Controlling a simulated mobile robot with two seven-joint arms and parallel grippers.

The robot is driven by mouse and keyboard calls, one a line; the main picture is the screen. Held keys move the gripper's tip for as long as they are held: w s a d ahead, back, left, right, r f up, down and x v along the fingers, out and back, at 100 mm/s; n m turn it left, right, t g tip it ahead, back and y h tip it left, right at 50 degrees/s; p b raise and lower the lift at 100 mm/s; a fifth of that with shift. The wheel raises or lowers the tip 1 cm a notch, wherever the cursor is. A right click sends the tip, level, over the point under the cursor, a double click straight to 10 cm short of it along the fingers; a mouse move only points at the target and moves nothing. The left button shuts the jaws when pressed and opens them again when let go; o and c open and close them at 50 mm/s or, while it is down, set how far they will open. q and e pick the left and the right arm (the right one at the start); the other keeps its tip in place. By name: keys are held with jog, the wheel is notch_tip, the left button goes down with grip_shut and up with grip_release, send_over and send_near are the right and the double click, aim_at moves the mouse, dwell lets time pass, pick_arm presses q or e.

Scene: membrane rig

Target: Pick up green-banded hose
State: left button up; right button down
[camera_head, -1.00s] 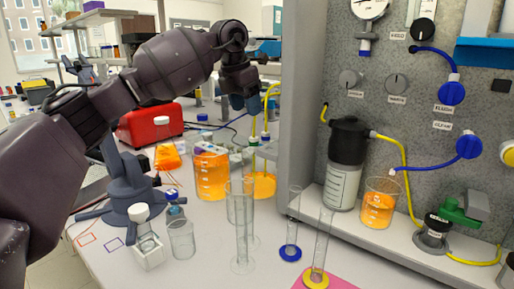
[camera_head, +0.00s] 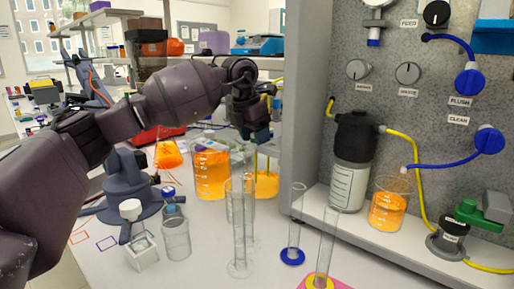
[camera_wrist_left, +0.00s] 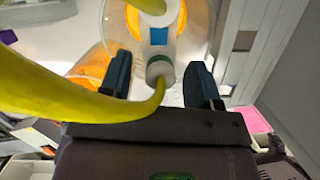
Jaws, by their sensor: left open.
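The green-banded hose is a yellow hose (camera_wrist_left: 60,98) ending in a pale fitting (camera_wrist_left: 157,45) with a green band, seen in the left wrist view. The fitting lies between the two fingers of my left gripper (camera_wrist_left: 160,82), which are open with gaps on both sides. In the head view my left gripper (camera_head: 262,130) is above the beakers of orange liquid, beside the grey panel's edge. A bit of yellow hose (camera_head: 277,92) shows next to it; the banded end is largely hidden there. My right gripper is not in view.
A large beaker of orange liquid (camera_head: 211,172) stands below left of the gripper. Tall clear cylinders (camera_head: 240,235) stand in front. The grey panel (camera_head: 335,75) rises close on the right, with a dark-capped bottle (camera_head: 349,180) and another orange beaker (camera_head: 388,210) on its ledge.

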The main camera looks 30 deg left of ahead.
pick_arm(q)
jog(key=shift+r, duration=0.1)
jog(key=c, duration=1)
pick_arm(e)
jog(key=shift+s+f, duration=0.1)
pick_arm(q)
jog(key=shift+c, duration=0.2)
